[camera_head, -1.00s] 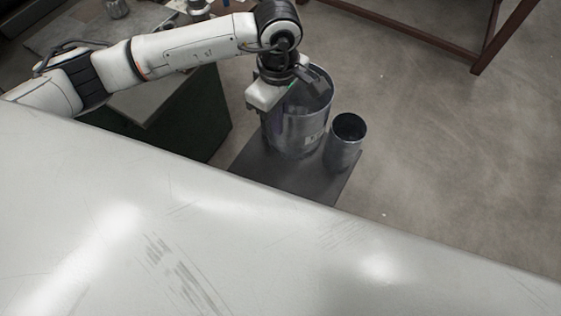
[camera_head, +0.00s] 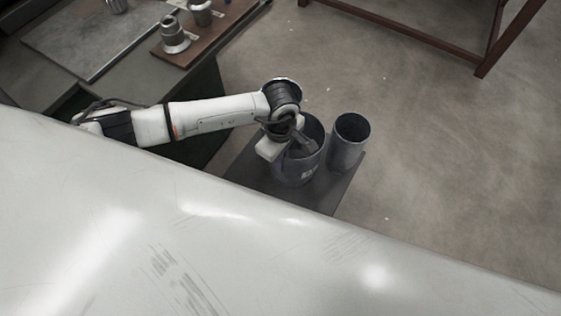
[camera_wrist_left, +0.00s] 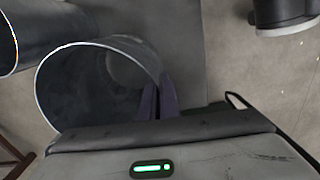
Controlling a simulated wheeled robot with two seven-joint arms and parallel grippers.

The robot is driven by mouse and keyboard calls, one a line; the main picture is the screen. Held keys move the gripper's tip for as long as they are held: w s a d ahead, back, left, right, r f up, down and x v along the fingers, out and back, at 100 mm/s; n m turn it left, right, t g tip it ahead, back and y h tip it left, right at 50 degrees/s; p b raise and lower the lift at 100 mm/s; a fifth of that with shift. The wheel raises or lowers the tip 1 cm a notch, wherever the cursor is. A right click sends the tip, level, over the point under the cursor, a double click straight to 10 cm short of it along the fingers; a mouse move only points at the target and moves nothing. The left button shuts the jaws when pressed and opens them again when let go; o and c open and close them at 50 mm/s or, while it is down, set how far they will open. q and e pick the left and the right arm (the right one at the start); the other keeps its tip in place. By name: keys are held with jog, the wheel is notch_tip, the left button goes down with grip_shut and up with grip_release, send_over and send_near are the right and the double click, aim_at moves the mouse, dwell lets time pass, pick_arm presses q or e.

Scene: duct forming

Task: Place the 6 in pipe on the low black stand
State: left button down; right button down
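The 6 in pipe, a wide grey metal cylinder (camera_head: 296,176), is upright over the low black stand (camera_head: 328,196), at its left part. Its base appears to be on the stand, though the contact is hard to see. My left gripper (camera_head: 301,150) is at its rim, coming from the left. In the left wrist view the dark fingers (camera_wrist_left: 158,101) straddle the wall of the pipe (camera_wrist_left: 85,88) and look shut on it. The pipe's far inside is partly hidden by the gripper. My right gripper is not in view.
A narrower metal pipe (camera_head: 347,150) stands upright on the same stand, just right of the held pipe. A dark bench (camera_head: 100,45) with metal fittings on a brown board (camera_head: 205,42) is at upper left. A red-brown frame (camera_head: 420,42) stands at upper right; the floor between is clear.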

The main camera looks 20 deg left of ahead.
pick_arm(q)
jog(key=shift+w+f, duration=0.1)
jog(key=shift+f, duration=0.25)
jog(key=shift+f, duration=0.1)
jog(key=c, duration=2.4)
grip_release()
jog(key=shift+f, duration=0.15)
jog(key=shift+c, duration=0.2)
jog(key=o, duration=0.4)
